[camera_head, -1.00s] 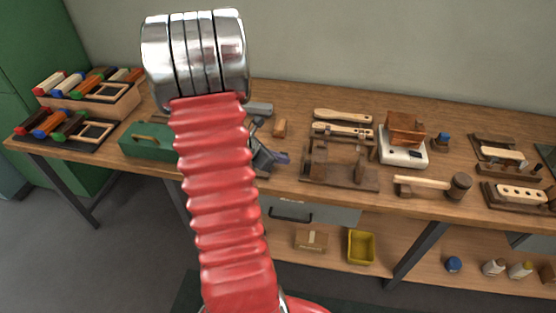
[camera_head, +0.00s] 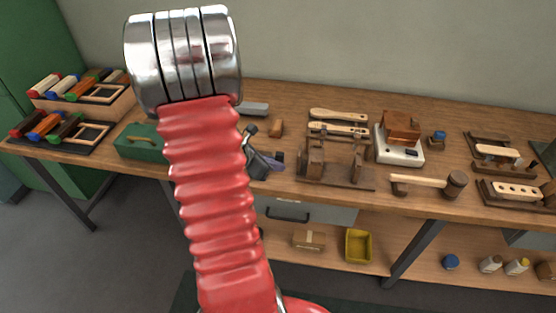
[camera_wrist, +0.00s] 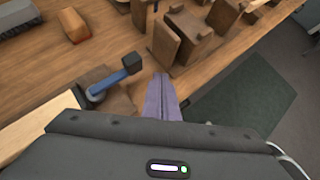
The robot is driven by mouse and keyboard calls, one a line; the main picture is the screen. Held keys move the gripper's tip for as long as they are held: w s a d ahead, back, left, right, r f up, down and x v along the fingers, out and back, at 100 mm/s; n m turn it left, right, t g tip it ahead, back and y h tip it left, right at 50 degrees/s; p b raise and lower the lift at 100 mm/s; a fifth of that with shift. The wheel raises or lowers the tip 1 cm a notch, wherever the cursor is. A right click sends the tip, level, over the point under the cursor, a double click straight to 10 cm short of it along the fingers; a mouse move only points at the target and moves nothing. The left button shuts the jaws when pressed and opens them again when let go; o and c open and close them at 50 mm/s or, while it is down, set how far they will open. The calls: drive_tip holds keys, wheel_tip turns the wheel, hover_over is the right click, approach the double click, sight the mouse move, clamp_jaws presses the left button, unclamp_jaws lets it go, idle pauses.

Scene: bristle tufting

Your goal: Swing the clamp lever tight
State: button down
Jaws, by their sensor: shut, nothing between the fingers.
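The clamp lever (camera_wrist: 112,81) is a blue bar with a dark square knob at its end, in the wrist view. Its other end sits on a round grey pivot on a brown wooden base. The knob points up and right. In the head view my gripper (camera_head: 277,161) is low over the bench's front part, and my red arm hides much of the clamp area.
A wooden fixture with upright blocks (camera_head: 345,165) stands close right of my gripper. A pale board (camera_wrist: 38,125) lies left of the lever. A wooden block (camera_wrist: 73,25) and a grey tool (camera_wrist: 15,17) lie behind. A green box (camera_head: 140,142) is further left.

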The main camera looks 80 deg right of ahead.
drive_tip(key=a+r, duration=0.6)
drive_tip(key=a, duration=0.2)
drive_tip(key=shift+s+r, duration=0.15)
drive_tip(key=shift+r, duration=0.25)
idle(0.8)
drive_tip(key=w+a+r+m+t+y, duration=0.2)
drive_tip(key=w+a+m+t, duration=0.1)
drive_tip(key=w+a+m, duration=0.6)
drive_tip(key=w+a+r+m+t+y, duration=0.2)
drive_tip(key=w+a+r+m+t, duration=0.3)
drive_tip(key=a, duration=0.6)
drive_tip(key=w+a+r+n+t+y, duration=0.1)
drive_tip(key=w+a+r, duration=0.1)
drive_tip(key=a, duration=0.5)
drive_tip(key=w+a+r+n+t+y, duration=0.1)
drive_tip(key=w+a+r+n, duration=0.1)
drive_tip(key=a, duration=0.5)
drive_tip(key=w+a+r+n+t+y, duration=0.1)
drive_tip(key=w+a+r, duration=0.2)
drive_tip(key=a, duration=0.4)
drive_tip(key=shift+w+r+t, duration=0.3)
drive_tip(key=shift+r+t, duration=0.1)
drive_tip(key=shift+r, duration=0.15)
